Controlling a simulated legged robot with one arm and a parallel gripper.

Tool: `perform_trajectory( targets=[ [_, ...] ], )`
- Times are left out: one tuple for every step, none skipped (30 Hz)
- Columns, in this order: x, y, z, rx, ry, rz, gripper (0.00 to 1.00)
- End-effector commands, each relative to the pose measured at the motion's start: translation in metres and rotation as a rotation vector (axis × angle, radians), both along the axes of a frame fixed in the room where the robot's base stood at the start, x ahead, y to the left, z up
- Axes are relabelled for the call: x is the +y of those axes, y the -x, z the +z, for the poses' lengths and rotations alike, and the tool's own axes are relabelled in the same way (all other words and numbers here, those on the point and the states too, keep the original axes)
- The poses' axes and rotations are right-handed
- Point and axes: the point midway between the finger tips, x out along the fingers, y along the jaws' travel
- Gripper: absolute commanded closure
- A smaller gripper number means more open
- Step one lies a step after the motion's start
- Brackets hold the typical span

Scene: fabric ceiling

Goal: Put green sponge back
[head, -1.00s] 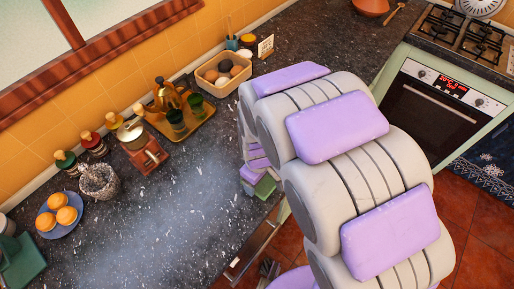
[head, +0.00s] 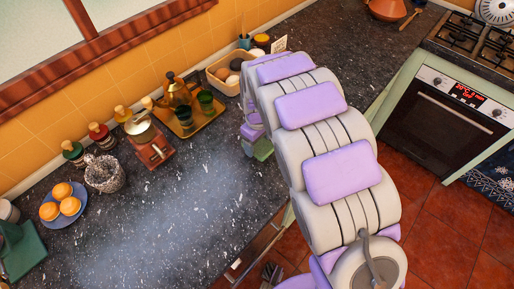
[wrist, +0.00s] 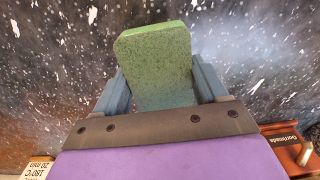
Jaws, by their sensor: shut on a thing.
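The green sponge (wrist: 158,62) is held between the two fingers of my gripper (wrist: 162,88) in the wrist view, with its far end sticking out past the fingertips. The dark speckled counter lies behind it. In the head view a bit of the green sponge (head: 263,150) shows below the end of my arm, above the counter's front edge. My gripper's fingers are mostly hidden there by my arm. I cannot tell exactly how far the sponge is above the counter.
The counter (head: 190,215) has a wide bare stretch at front. An oven (head: 443,120) is at right.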

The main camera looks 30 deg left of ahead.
Motion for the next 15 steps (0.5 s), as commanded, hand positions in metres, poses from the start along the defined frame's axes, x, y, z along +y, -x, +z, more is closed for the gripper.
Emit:
perform_trajectory(
  targets=[
    [0.001, 0.000, -0.005, 0.002, 0.002, 0.000, 0.61],
    [0.001, 0.000, -0.009, 0.002, 0.003, 0.000, 0.61],
    [0.001, 0.000, -0.014, 0.002, 0.003, 0.000, 0.61],
    [0.001, 0.000, -0.019, 0.002, 0.003, 0.000, 0.61],
    [0.001, 0.000, -0.023, 0.002, 0.004, 0.000, 0.61],
    [0.002, 0.000, -0.029, 0.002, 0.004, 0.001, 0.61],
    [0.001, 0.000, -0.032, 0.002, 0.004, 0.001, 0.61],
    [0.001, 0.000, -0.034, 0.001, 0.004, 0.001, 0.61],
    [0.001, 0.000, -0.035, 0.001, 0.003, 0.001, 0.61],
    [0.001, 0.000, -0.035, 0.001, 0.002, 0.001, 0.61],
    [0.001, 0.000, -0.035, 0.000, 0.001, 0.001, 0.61],
    [0.001, 0.000, -0.034, 0.000, 0.001, 0.001, 0.61],
    [0.001, 0.000, -0.034, 0.000, 0.001, 0.001, 0.61],
    [0.001, 0.000, -0.034, 0.000, 0.000, 0.001, 0.61],
    [0.000, 0.000, -0.034, 0.000, 0.000, 0.001, 0.61]
  ],
)
